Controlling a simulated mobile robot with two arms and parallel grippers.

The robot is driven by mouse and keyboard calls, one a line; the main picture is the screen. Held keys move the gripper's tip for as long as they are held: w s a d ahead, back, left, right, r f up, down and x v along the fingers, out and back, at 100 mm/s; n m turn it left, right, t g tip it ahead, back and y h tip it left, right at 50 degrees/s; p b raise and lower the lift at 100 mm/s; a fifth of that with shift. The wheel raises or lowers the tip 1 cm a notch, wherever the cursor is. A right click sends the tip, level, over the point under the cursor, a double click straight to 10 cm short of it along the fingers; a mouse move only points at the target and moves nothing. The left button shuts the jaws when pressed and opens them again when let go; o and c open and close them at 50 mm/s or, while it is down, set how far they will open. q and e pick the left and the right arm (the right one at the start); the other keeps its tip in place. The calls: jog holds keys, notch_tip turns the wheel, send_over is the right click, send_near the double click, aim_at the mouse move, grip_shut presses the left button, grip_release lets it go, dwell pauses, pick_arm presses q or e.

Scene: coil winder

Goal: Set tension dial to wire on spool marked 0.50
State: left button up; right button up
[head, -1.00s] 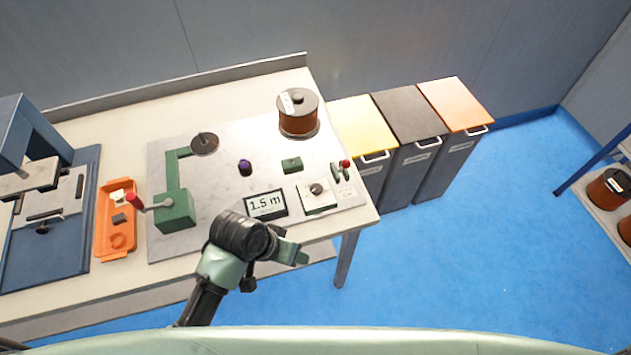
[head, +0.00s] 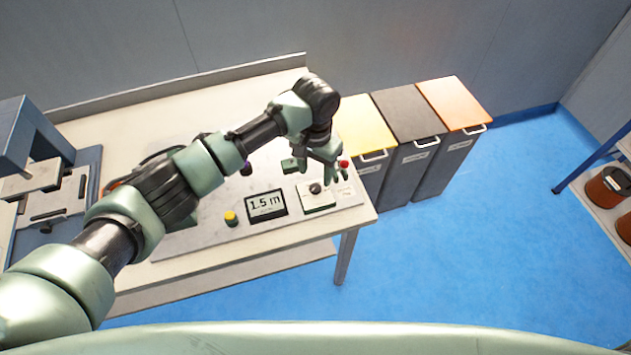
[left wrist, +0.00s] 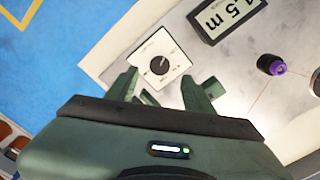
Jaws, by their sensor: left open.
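The tension dial is a dark knob (head: 315,188) on a small white box (head: 318,203) near the right front of the winder plate. The knob also shows in the left wrist view (left wrist: 160,65), on its white face (left wrist: 171,53). My left gripper (head: 330,172) is open and empty, pointing down just behind the dial. In the left wrist view the open fingers (left wrist: 165,88) lie just short of the knob, apart from it. The copper wire spool is hidden behind my left arm in the head view, so its mark cannot be read. My right gripper is not in view.
A display (head: 266,204) reading 1.5 m stands left of the dial, with a yellow button (head: 231,218) beyond it. A red-tipped lever (head: 344,164) stands close right of the gripper. Lidded bins (head: 410,117) stand right of the table.

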aim_at(315, 187)
pick_arm(q)
notch_tip(315, 187, down, 6)
jog(key=shift+r+p, duration=0.1)
jog(key=shift+p, duration=0.25)
grip_shut()
